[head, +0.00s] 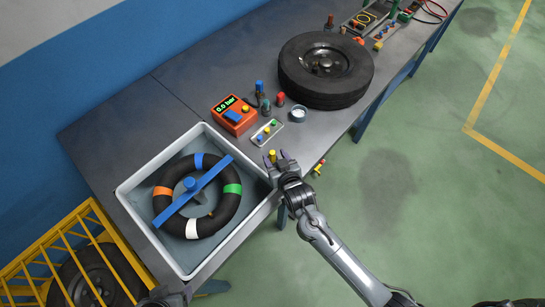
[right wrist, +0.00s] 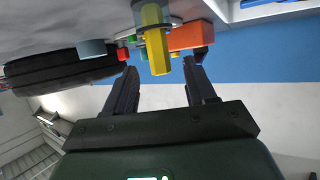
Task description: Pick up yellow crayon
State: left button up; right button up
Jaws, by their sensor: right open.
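The yellow crayon (head: 272,156) shows at the front edge of the bench, right at my right gripper (head: 278,162). In the right wrist view the yellow crayon (right wrist: 158,50) sits between the two fingers of my right gripper (right wrist: 161,67), near their tips, with a gap on each side. A dark translucent ring or cup (right wrist: 157,17) surrounds its upper part in that view. My right gripper is open and empty. A dark part of my left arm shows at the bottom edge of the head view; its fingers cannot be made out.
A grey tub (head: 128,205) holding a black ring with coloured bands and a blue bar stands left of the gripper. An orange gauge box (head: 232,115), a small tray (head: 267,132) and a wheel (head: 325,70) stand behind.

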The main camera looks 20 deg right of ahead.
aim_at(274, 156)
jog(key=x, duration=0.4)
jog(key=shift+a+f, duration=0.1)
jog(key=shift+f, duration=0.3)
jog(key=shift+w+f, duration=0.2)
jog(key=shift+w, duration=0.3)
grip_shut()
